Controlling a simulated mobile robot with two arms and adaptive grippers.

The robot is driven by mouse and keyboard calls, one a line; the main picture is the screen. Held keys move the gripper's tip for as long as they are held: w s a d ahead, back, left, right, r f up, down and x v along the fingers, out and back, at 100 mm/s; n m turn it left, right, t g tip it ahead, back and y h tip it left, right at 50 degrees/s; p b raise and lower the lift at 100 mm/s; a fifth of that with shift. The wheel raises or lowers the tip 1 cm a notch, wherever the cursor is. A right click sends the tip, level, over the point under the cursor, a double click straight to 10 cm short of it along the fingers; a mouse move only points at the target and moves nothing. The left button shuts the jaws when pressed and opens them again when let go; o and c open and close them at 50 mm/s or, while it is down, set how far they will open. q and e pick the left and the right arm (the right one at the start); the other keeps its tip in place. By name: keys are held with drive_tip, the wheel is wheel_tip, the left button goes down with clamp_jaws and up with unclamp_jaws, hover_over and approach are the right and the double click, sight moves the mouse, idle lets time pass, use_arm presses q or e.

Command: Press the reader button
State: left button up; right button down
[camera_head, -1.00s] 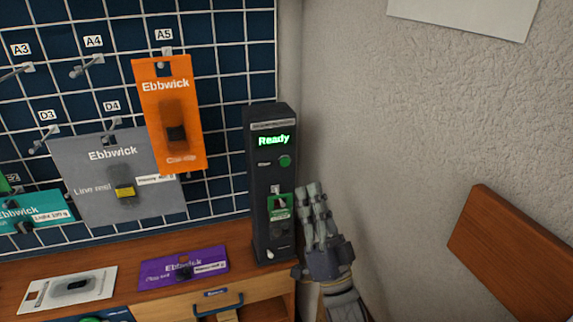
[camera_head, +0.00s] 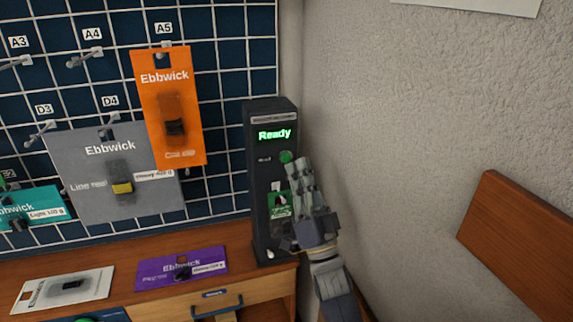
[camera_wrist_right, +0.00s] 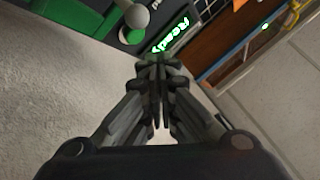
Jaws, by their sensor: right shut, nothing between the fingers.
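The reader (camera_head: 262,225) is a tall dark box standing at the right end of the wooden counter, its screen (camera_head: 274,134) lit green with "Ready". Its round green button (camera_head: 286,156) sits below the screen. My right gripper (camera_head: 300,166) is shut and empty, its fingertips just below and right of the button in the head view. I cannot tell whether they touch it. In the right wrist view the shut fingertips (camera_wrist_right: 160,62) lie near the "Ready" screen (camera_wrist_right: 172,33), and a pale round knob-like part (camera_wrist_right: 134,16) shows above them. My left gripper is out of view.
A green-and-white card (camera_head: 279,204) hangs on the reader's front below the button, partly behind my right gripper. Purple (camera_head: 210,262) and white (camera_head: 45,290) packages lie on the counter (camera_head: 125,285). Orange (camera_head: 150,75) and grey (camera_head: 80,205) packages hang on the grid. A wall is close on the right.

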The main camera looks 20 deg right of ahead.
sight(288, 141)
drive_tip(key=shift+w, duration=0.75)
drive_tip(key=shift+w, duration=0.1)
idle(0.9)
drive_tip(key=shift+w+b, duration=0.3)
drive_tip(key=shift+w, duration=0.45)
idle(0.7)
drive_tip(key=shift+s, duration=0.9)
drive_tip(key=shift+p, duration=0.3)
